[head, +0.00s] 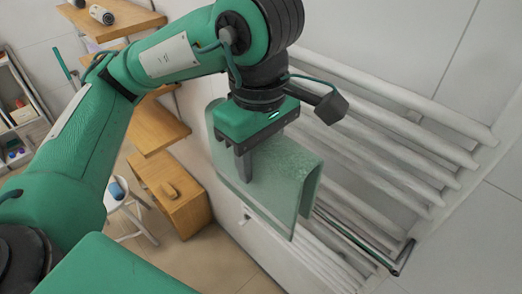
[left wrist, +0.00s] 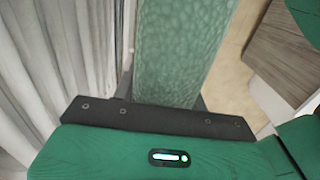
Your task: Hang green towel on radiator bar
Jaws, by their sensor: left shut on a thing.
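The green towel (head: 292,175) is folded over in an upside-down U, with a front flap hanging down. My left gripper (head: 243,165) is shut on the towel's upper left part. In the left wrist view the towel (left wrist: 180,45) runs up from between the fingers. The white radiator (head: 385,140) is on the wall behind and right of the towel. A dark radiator bar (head: 355,240) sticks out in front of its lower part. The bar's left part is hidden by the towel, so I cannot tell whether the towel touches it. My right gripper is not in view.
Wooden shelves (head: 158,135) and a wooden cabinet (head: 172,190) stand left of the radiator. A white stool (head: 130,205) with a blue item is on the floor. A white rack (head: 22,110) is at the far left.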

